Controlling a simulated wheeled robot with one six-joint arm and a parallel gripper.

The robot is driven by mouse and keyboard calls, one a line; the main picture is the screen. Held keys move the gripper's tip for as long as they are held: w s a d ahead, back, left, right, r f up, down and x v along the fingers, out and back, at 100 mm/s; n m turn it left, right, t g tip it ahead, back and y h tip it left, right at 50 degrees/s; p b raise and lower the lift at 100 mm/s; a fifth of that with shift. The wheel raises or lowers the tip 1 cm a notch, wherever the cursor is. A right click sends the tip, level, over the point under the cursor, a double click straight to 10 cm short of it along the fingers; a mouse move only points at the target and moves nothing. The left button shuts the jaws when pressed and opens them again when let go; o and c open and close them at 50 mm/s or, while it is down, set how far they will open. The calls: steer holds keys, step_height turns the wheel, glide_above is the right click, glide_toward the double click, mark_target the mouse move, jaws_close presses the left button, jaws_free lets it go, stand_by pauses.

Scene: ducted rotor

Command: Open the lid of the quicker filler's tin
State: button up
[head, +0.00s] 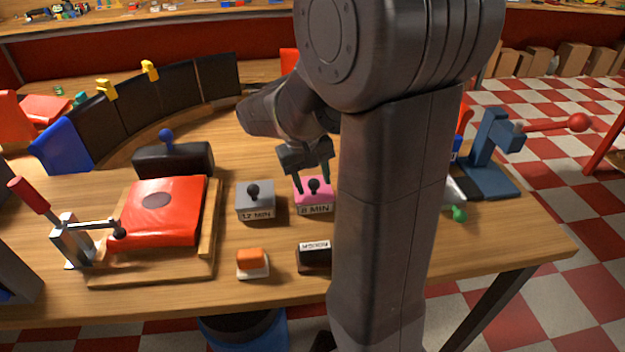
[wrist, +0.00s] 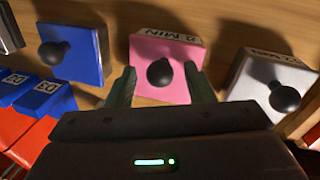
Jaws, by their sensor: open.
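A pink tin (head: 315,209) labelled 8 MIN, with a black knob on its lid, stands on the table in the head view. A grey tin (head: 256,213) labelled 12 MIN, also with a black knob, stands just left of it. Both lids look closed. In the wrist view the pink tin (wrist: 149,55) is in the middle and the grey tin (wrist: 258,75) is at the right. My gripper (head: 313,186) is open over the pink tin, one finger on each side of the knob. In the wrist view, my gripper (wrist: 160,75) appears empty.
A blue tin (wrist: 84,67) with a black knob stands beside the pink one; my arm hides that area in the head view. An orange-topped block (head: 252,262) and a black labelled block (head: 314,257) stand in front. A red pad in a wooden clamp frame (head: 215,237) is at left.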

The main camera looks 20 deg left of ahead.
jaws_close()
steer(key=shift+r+p, duration=0.1)
steer(key=shift+p, duration=0.25)
